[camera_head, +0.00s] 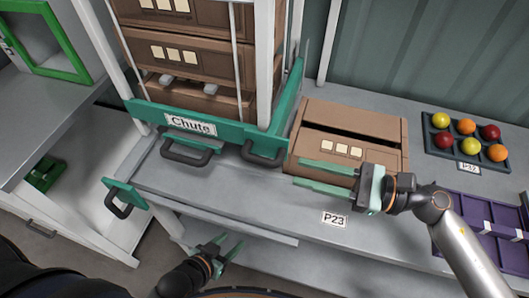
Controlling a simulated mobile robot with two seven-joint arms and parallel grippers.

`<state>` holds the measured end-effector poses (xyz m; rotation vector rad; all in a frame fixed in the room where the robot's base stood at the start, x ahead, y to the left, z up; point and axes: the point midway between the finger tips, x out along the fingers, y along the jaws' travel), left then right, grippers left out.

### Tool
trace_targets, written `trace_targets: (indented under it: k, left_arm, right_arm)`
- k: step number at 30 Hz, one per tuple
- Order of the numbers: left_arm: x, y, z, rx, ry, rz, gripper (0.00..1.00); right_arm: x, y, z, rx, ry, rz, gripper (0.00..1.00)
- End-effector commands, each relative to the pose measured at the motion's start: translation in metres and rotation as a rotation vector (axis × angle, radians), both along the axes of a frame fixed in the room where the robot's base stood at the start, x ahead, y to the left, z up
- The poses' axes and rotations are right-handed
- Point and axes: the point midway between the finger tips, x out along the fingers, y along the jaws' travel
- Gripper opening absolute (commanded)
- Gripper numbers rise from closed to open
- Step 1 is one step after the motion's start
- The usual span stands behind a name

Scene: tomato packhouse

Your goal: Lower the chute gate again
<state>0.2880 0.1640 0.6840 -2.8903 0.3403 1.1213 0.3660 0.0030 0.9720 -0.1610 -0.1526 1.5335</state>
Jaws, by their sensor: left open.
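The chute (264,60) is a pale frame with stacked brown cartons (175,60) inside. A green board (150,112) labelled "Chute" crosses its lower front. One dark handle (187,155) hangs below the label and another (262,157) sits at the board's right end. I cannot tell which part is the gate. My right gripper (322,178) is open, its fingers in front of a brown carton (350,118) on the bench, right of the handles. My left gripper (231,246) is open and empty, low in front of the bench edge, well below the handles.
A green plate with a dark handle (122,200) stands at the bench's left end. A dark tray (428,140) of red, yellow and orange tomatoes and a purple crate (455,238) are at right. The bench is clear around the P23 label (334,219).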

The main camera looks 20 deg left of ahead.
Motion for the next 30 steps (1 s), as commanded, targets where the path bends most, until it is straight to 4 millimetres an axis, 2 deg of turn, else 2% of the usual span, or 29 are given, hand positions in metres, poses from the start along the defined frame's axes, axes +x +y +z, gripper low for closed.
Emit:
trace_targets:
  k: [1,6,12,18,25,26,30]
  left_arm:
    - [-0.002,0.002,0.005,0.004,0.002,0.004,0.52]
    - [-0.003,0.006,0.013,0.008,0.004,0.009,0.52]
    - [-0.003,0.006,0.020,0.008,0.005,0.008,0.52]
    - [-0.003,0.006,0.021,0.008,0.006,0.008,0.52]
    - [-0.003,0.005,0.021,0.008,0.007,0.008,0.52]
    - [-0.003,0.005,0.021,0.008,0.007,0.008,0.52]
    - [-0.003,0.005,0.021,0.007,0.006,0.008,0.52]
  right_arm:
    - [0.001,0.013,0.006,0.005,0.000,0.001,0.32]
    - [0.002,0.047,0.005,0.004,0.002,0.001,0.32]
    - [0.003,0.076,0.003,0.003,0.004,-0.001,0.32]
    - [0.003,0.087,0.001,0.003,0.003,-0.003,0.32]
    - [0.003,0.088,0.000,0.002,0.003,-0.003,0.32]
    - [0.003,0.088,0.000,0.002,0.003,-0.003,0.31]
    - [0.003,0.087,0.001,0.002,0.003,-0.003,0.15]
